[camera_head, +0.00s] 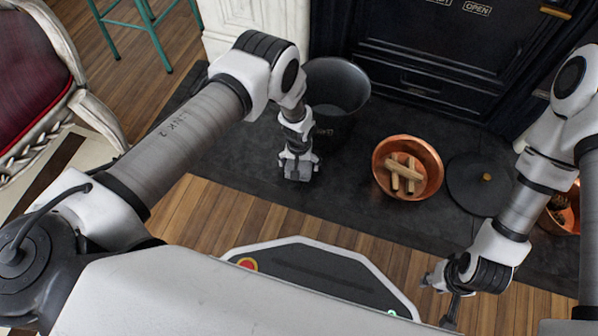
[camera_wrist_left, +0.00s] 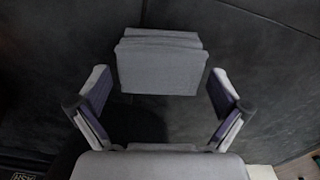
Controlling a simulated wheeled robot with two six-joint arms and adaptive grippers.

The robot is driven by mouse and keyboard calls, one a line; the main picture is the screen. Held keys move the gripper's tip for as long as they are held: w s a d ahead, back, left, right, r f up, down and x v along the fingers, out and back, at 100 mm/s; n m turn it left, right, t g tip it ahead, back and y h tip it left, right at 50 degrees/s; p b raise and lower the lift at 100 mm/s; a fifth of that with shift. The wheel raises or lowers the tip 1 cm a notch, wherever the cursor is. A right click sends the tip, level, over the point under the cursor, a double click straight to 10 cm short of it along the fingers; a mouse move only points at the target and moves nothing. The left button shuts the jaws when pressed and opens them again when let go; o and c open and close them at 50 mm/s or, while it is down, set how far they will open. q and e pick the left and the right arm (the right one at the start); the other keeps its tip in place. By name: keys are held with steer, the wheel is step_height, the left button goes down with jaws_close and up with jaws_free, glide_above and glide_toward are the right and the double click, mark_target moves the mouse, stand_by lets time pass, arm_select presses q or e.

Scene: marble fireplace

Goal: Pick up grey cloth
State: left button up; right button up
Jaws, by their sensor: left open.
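The grey cloth (camera_wrist_left: 160,68) is a folded, block-like stack on the dark hearth slab. In the left wrist view it lies between and slightly beyond my left gripper's spread fingertips (camera_wrist_left: 160,76), with a gap on each side. In the head view the cloth (camera_head: 298,173) shows just below my left gripper (camera_head: 299,160), which points down over it and partly hides it. My left gripper is open and empty. My right gripper (camera_head: 441,298) is at the lower right, far from the cloth, with its fingers apart and nothing seen between them.
A dark metal bucket (camera_head: 345,88) stands close behind my left gripper. A copper bowl (camera_head: 436,163) with wooden sticks (camera_head: 404,175) is to the right, beside a round black lid (camera_head: 477,186). Another copper container (camera_head: 566,219) is partly hidden by my right arm. A red armchair (camera_head: 30,75) stands left.

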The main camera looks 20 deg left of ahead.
mark_target(299, 166)
arm_select(q)
step_height(299, 166, down, 2)
steer(key=shift+f, duration=0.1)
steer(key=c, duration=0.8)
arm_select(e)
steer(key=shift+f, duration=0.6)
arm_select(q)
steer(key=shift+r, duration=0.25)
steer(key=shift+c, duration=0.3)
arm_select(e)
steer(key=shift+r, duration=0.1)
arm_select(q)
step_height(299, 166, up, 10)
steer(key=p, duration=0.5)
steer(key=shift+f+p, duration=0.2)
steer(key=shift+p, duration=0.2)
steer(key=shift+r, duration=0.15)
arm_select(e)
step_height(299, 166, up, 6)
steer(key=shift+s+f, duration=0.1)
steer(key=shift+f, duration=0.15)
arm_select(q)
steer(key=o, duration=0.3)
steer(key=shift+c, duration=1)
